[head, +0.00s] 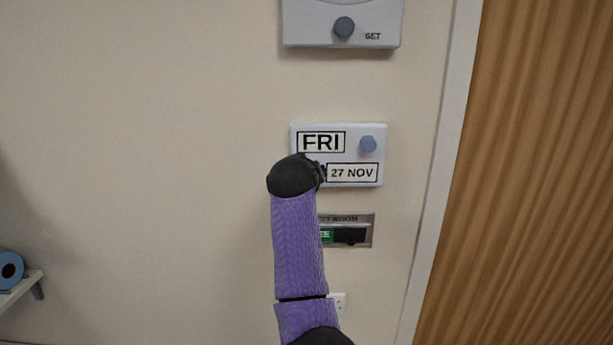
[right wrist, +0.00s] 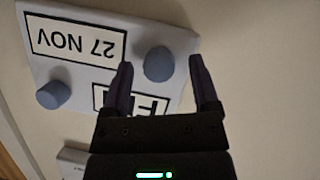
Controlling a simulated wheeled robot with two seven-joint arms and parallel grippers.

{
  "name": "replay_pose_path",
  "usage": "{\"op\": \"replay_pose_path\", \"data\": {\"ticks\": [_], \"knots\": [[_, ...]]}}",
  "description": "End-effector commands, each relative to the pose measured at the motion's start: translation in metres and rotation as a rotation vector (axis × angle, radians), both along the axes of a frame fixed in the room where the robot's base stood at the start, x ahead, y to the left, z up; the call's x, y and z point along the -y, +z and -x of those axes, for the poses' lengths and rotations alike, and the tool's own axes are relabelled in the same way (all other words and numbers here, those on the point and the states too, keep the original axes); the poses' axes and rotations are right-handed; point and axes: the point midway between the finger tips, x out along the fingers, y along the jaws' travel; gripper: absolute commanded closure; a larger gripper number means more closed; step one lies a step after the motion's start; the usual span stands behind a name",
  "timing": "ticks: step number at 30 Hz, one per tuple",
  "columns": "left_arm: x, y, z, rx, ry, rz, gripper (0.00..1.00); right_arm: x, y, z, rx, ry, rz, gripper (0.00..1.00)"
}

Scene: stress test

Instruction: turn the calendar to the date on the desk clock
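The calendar (head: 307,131) is a white wall panel. Its upper window reads FRI (head: 321,142) and its lower window reads 27 NOV (head: 352,173). A blue-grey knob (head: 368,144) sits right of FRI. A second knob (right wrist: 158,63), beside the 27 NOV window, shows in the right wrist view, where the panel is upside down; my arm hides it in the head view. My right gripper (right wrist: 161,62) is open, its fingers on either side of this second knob; contact cannot be told. No desk clock is recognisable. My left gripper is out of view.
A grey box (head: 300,26) with a dark knob and the word SET is above, cut off. Below the calendar is a partly hidden room sign (head: 360,220) with a slider, then a socket (head: 338,300). A white frame (head: 437,170) and wooden door (head: 530,180) stand right.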

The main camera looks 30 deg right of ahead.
Motion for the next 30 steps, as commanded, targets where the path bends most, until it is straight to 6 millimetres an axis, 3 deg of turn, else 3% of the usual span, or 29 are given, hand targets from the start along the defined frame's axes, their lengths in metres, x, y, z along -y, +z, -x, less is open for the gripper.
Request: {"op": "replay_pose_path", "data": {"ticks": [8,19,30], "knots": [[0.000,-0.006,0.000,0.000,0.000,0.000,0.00,-0.008,0.004,0.009,0.003,0.000,0.001,0.22],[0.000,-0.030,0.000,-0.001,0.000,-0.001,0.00,-0.055,0.032,0.066,0.004,0.000,0.000,0.22],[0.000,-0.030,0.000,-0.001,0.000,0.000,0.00,-0.059,0.036,0.072,0.000,0.000,0.000,0.22]]}}
